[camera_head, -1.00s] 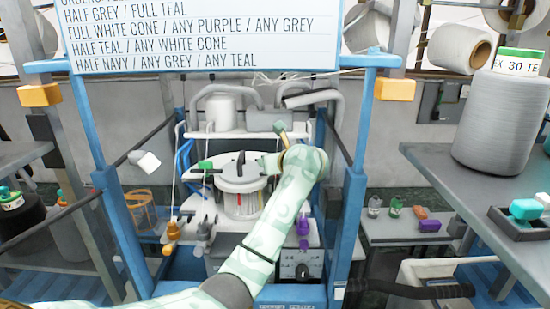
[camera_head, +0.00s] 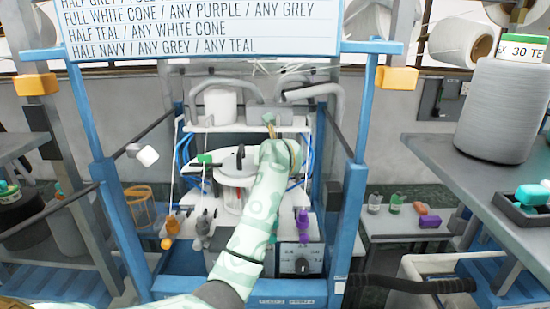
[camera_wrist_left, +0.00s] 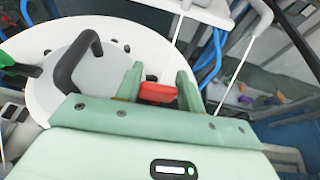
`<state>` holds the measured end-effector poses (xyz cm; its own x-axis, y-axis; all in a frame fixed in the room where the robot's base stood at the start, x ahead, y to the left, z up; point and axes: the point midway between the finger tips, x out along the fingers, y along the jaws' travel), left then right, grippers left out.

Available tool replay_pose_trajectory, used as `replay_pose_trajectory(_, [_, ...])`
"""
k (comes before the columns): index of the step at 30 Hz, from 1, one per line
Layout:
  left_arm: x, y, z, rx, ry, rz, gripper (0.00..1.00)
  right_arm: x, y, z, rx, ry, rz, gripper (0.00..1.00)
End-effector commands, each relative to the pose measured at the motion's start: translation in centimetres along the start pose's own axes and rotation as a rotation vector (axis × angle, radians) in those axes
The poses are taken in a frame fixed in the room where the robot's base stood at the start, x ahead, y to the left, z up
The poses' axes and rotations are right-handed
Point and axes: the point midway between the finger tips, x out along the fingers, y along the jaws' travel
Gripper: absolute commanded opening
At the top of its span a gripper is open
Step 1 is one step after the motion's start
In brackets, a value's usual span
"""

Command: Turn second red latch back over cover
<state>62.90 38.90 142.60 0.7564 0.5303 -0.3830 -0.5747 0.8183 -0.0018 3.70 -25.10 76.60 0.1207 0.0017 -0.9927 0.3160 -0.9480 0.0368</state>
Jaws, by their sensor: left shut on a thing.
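The red latch (camera_wrist_left: 158,92) sits between the two pale green fingers of my left gripper (camera_wrist_left: 159,72) in the left wrist view, and the gripper is shut on it. It lies near the edge of the round white cover (camera_wrist_left: 30,45), which has a black arched handle (camera_wrist_left: 78,58). In the head view, the cover (camera_head: 222,163) is partly behind my left wrist, and the red latch is hidden there. A green latch (camera_head: 205,158) shows at the cover's left side in the head view, and a green piece (camera_wrist_left: 6,60) is at the left edge in the wrist view. My right gripper is not in view.
Blue frame posts (camera_head: 357,190) stand on both sides of the machine. Thin white rods (camera_wrist_left: 236,62) and blue tubes (camera_wrist_left: 214,45) stand close beside the gripper. A purple piece (camera_head: 302,222) and a grey control box (camera_head: 301,258) are at the front right.

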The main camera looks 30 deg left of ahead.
Motion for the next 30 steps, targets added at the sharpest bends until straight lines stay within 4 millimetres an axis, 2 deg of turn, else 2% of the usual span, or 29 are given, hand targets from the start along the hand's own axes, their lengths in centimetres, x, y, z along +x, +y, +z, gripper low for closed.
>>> replay_pose_trajectory(4, [0.0,0.0,-0.1,0.029,0.0,-0.066,0.15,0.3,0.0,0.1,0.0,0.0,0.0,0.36])
replay_pose_trajectory(12, [0.0,0.0,-0.1,0.033,0.0,-0.073,0.15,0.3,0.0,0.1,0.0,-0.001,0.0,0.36])
replay_pose_trajectory(13, [0.0,-0.1,-0.1,0.033,0.0,-0.073,0.41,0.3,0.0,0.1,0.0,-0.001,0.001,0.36])
replay_pose_trajectory(15, [0.0,-0.1,-0.1,0.033,0.0,-0.072,0.6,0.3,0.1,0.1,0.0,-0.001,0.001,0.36])
replay_pose_trajectory(25, [-0.3,0.0,0.0,0.032,-0.001,-0.072,0.6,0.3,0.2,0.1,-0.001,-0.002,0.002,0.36])
replay_pose_trajectory(30, [-2.6,0.1,-0.1,0.028,-0.002,-0.074,0.6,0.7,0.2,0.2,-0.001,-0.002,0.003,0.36])
